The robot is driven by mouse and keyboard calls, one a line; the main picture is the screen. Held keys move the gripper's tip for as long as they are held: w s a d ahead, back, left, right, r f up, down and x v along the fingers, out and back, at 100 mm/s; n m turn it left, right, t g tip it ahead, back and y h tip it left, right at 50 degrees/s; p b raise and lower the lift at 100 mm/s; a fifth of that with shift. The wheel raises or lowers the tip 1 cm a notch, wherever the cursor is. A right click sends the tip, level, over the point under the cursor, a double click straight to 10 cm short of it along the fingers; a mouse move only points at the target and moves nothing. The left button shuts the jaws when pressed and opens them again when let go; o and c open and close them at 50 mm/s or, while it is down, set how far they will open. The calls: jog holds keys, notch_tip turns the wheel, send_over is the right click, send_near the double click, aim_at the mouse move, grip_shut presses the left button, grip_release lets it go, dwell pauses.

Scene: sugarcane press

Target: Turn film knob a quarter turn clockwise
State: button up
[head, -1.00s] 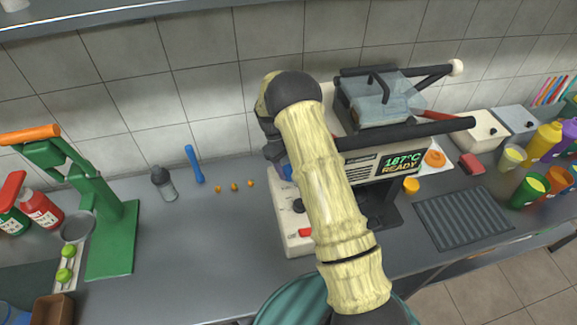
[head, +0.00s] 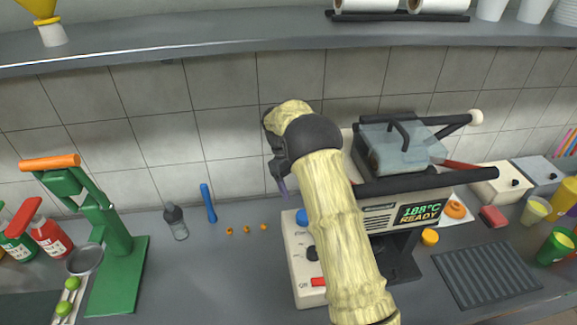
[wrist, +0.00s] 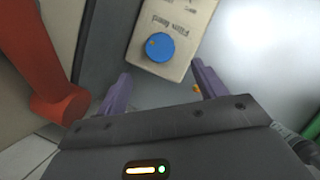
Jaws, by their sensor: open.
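The film knob is a round blue dial with a small orange mark on its rim; in the wrist view the knob (wrist: 160,47) sits on a cream panel, and the mark is at its left. The label beside it reads upside down. In the head view the knob (head: 302,217) shows at the top of the cream control panel, partly behind my arm. My gripper (wrist: 161,70) is open, its purple fingers apart and empty, one towards each side of the knob in the picture. In the head view my gripper (head: 283,187) is above and left of the knob, apart from it.
The sealing machine's display (head: 420,212) reads 188°C READY. A red switch (head: 318,282) and a black knob lie lower on the panel. A red-orange handle (wrist: 50,90) fills the wrist view's left. A green press (head: 115,260) stands left.

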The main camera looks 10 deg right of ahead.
jog(key=v, duration=0.7)
jog(key=shift+r, duration=0.35)
jog(key=shift+w+a, duration=0.15)
